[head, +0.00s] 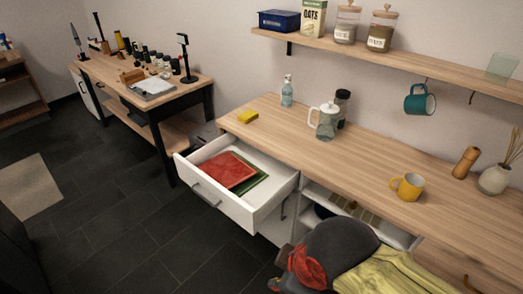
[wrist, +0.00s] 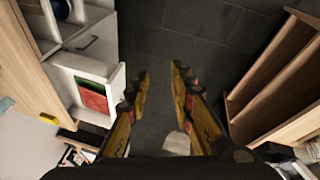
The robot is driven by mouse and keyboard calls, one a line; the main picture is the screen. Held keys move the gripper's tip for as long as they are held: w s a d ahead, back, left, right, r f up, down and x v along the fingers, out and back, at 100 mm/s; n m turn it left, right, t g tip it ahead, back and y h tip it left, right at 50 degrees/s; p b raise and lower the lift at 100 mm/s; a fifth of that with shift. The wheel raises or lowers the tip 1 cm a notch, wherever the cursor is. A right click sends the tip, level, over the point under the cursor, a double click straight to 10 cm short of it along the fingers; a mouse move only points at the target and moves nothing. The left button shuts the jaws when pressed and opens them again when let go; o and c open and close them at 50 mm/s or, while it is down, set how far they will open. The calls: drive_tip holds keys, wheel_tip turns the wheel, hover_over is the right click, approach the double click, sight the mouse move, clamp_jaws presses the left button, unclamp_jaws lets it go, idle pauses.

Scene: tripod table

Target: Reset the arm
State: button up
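My gripper (wrist: 160,70) shows in the wrist view with its two yellow and black fingers apart. Only dark floor shows between them, so it is empty. In the head view, parts of my arm, dark grey, red and yellow, fill the bottom right in front of the counter. I cannot make out the fingertips there. A white drawer (head: 240,207) stands pulled out below the counter, with a red cloth-like item (head: 228,170) and a green one (head: 252,184) inside. In the wrist view the drawer lies left of my fingers, apart from them.
The wooden counter (head: 345,152) holds a glass pitcher (head: 325,122), a yellow mug (head: 407,187), a yellow sponge (head: 248,117) and a spray bottle (head: 287,92). A teal mug (head: 420,100) hangs under the shelf (head: 400,57). Open tile floor (head: 110,190) lies left of the drawer.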

drive_tip(key=w+d+r+m+t+h+p, duration=0.1)
drive_tip(key=d+r+m+p, duration=0.5)
drive_tip(key=d+m, duration=0.6)
wheel_tip(320, 180, up, 3)
drive_tip(key=shift+w+d+f+m+t+h, duration=0.15)
drive_tip(key=shift+w+d+m+t+h, duration=0.3)
drive_tip(key=shift+d, duration=0.65)
